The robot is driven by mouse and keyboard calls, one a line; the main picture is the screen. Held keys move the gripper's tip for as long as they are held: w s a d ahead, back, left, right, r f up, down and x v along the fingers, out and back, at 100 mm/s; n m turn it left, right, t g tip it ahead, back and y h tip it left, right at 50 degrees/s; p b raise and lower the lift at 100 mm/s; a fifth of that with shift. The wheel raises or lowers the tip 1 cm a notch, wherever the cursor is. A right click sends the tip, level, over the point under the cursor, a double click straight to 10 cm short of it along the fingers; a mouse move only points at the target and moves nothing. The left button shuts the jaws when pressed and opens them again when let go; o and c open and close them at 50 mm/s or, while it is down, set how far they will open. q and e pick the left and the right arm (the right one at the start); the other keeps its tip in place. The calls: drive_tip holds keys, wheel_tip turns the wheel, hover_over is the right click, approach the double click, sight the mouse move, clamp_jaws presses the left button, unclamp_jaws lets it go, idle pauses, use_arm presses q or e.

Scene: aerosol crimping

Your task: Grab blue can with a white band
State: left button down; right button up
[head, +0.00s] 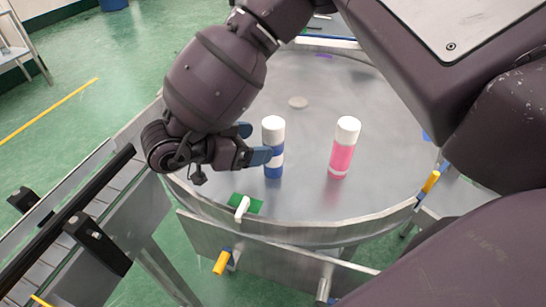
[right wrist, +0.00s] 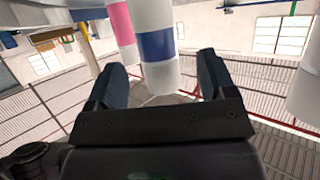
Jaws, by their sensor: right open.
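The blue can with a white band (head: 273,169) stands upright on the round metal table, with a white cap on top. My right gripper (head: 253,143) is open just left of it, with blue fingertips pointing at the can. The near fingertip overlaps the can's left edge in the head view; whether they touch I cannot tell. In the right wrist view the blue can (right wrist: 157,45) appears upside down, between the two open fingers (right wrist: 162,82) and seemingly just beyond their tips. My left gripper is out of view.
A pink can (head: 342,157) with a white cap stands to the right of the blue one. The round table (head: 310,200) has a raised metal rim. A green patch with a white piece (head: 243,204) sits at its front edge. A conveyor (head: 75,210) lies left.

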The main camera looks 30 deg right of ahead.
sight(264, 143)
drive_tip(key=shift+x, duration=2.75)
drive_tip(key=shift+s+f, duration=0.1)
drive_tip(key=shift+s, duration=0.05)
drive_tip(key=shift+c, duration=0.2)
drive_tip(key=c, duration=1)
drive_tip(key=shift+c, duration=0.2)
